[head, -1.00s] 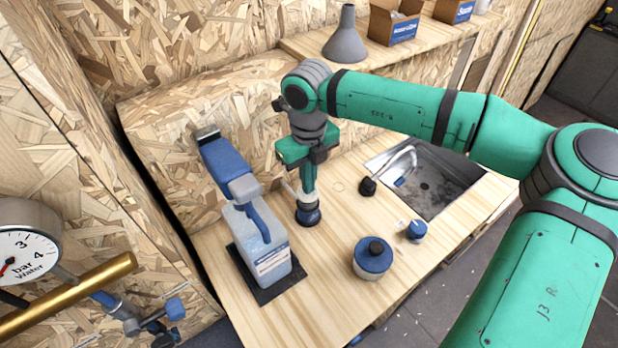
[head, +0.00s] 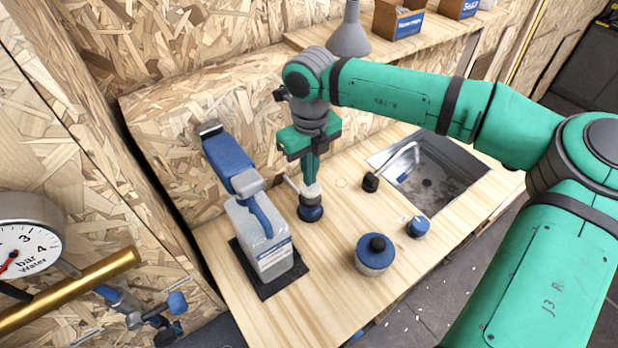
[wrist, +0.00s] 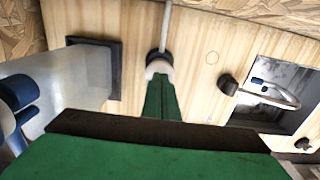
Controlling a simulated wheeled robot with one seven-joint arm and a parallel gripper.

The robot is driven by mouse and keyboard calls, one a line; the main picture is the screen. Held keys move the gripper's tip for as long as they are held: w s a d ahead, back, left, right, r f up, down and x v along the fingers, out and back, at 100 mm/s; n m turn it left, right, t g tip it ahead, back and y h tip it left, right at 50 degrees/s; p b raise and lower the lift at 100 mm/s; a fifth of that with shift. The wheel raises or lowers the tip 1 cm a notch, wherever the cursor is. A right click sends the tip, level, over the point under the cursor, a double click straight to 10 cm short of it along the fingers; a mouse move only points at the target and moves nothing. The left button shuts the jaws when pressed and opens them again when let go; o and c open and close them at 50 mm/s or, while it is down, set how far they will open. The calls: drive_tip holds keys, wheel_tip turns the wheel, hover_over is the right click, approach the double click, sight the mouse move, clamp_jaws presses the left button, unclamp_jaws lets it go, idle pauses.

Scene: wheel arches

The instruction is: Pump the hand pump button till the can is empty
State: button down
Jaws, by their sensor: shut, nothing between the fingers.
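The hand pump (head: 311,193), with a white upper part, sits on a dark blue can (head: 311,213) standing upright on the wooden bench. A thin pale spout points from it toward the back wall; the pump also shows in the wrist view (wrist: 159,66). My gripper (head: 311,180) is shut and points down at the pump's top from directly above. Its fingertips appear to touch the top, and nothing is between them. The fingers hide the button, so I cannot tell how far it is pressed. The can's liquid level is not visible.
A translucent canister (head: 262,242) with a blue handle stands left on a black mat (head: 290,280). A round blue-lidded pot (head: 374,258) and a small blue-topped jar (head: 418,227) stand to the right. A sink (head: 430,180) lies behind them. The bench front is clear.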

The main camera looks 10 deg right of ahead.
drive_tip(key=shift+d+r, duration=0.1)
drive_tip(key=shift+r, duration=0.25)
drive_tip(key=shift+d, duration=0.1)
drive_tip(key=shift+s, duration=0.1)
wheel_tip(320, 180, up, 6)
idle(0.4)
idle(1.0)
